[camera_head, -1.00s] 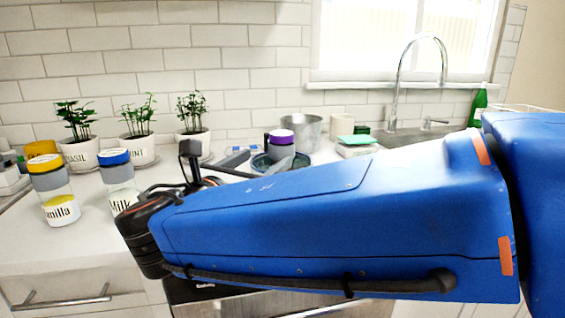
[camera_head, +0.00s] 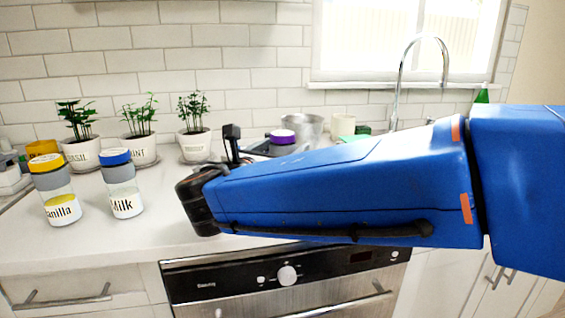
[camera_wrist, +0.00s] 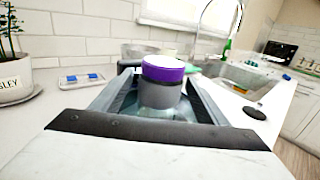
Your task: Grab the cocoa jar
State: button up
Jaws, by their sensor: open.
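A jar with a purple lid (camera_head: 283,137) stands at the back of the counter beyond my arm. I take it for the cocoa jar, but no label shows. In the wrist view this jar (camera_wrist: 163,70) has a grey band under the lid, and its lower part is hard to make out. My gripper (camera_wrist: 160,78) is open, with one finger to each side of the jar as seen from the wrist. I cannot tell whether the fingers touch it.
A vanilla jar (camera_head: 56,197) and a milk jar (camera_head: 122,190) stand at the left of the counter. Potted herbs (camera_head: 194,143) line the tiled wall. A metal pot (camera_head: 308,127) is behind the purple-lidded jar. The sink (camera_wrist: 245,80) is to the right.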

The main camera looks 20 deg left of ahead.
jog(key=c, duration=1.5)
jog(key=shift+o, duration=0.2)
